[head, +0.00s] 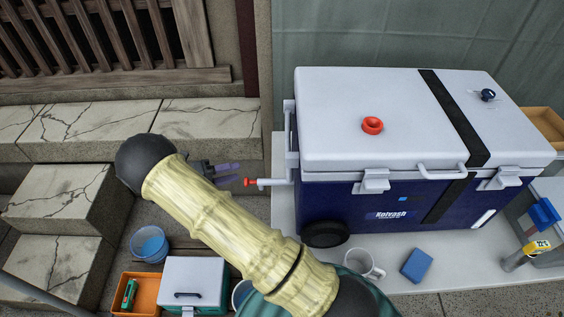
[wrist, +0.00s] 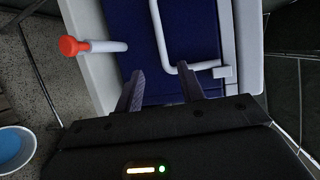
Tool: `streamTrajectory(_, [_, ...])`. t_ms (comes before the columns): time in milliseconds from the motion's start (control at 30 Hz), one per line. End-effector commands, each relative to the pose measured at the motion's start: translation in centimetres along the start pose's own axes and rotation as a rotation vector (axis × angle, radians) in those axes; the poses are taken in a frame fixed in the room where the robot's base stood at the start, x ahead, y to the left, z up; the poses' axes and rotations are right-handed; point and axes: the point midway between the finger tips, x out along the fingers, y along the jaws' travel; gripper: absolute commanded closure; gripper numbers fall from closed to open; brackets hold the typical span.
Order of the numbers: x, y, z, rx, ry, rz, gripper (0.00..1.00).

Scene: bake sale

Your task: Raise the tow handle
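A large cooler with a white lid (head: 340,110) and dark blue body (head: 340,205) stands on a pale surface. The pale grey bent bar on its left end looks like the tow handle (head: 289,130); in the wrist view the handle (wrist: 160,35) runs down, bends and meets a bracket on the right. My gripper (head: 232,174) is left of that end, partly hidden behind my arm. In the wrist view my gripper (wrist: 162,88) is open and empty, facing the blue side. Its right fingertip is close to the bar's bend; whether they touch I cannot tell.
A drain spout with a red cap (wrist: 72,46) sticks out left of my fingers. A white mug (head: 362,264) and a blue block (head: 416,265) stand before the cooler. A blue bucket (head: 149,244), an orange bin (head: 147,290) and a small cooler (head: 194,278) are lower left.

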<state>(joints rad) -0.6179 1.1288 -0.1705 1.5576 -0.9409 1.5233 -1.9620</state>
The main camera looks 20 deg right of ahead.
Motion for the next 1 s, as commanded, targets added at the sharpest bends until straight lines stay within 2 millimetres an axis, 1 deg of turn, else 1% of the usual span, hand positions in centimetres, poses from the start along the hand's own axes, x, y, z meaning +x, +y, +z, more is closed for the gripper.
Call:
streamTrajectory(167, [2.2, -0.1, -0.1, 0.000, 0.005, -0.002, 0.61])
streamTrajectory(800, [13.4, -0.1, -0.1, 0.000, 0.004, 0.000, 0.61])
streamTrajectory(900, [15.0, -0.1, -0.1, 0.002, 0.003, 0.000, 0.61])
streamTrajectory(1000, [16.2, -0.1, 0.0, 0.001, 0.002, 0.000, 0.61])
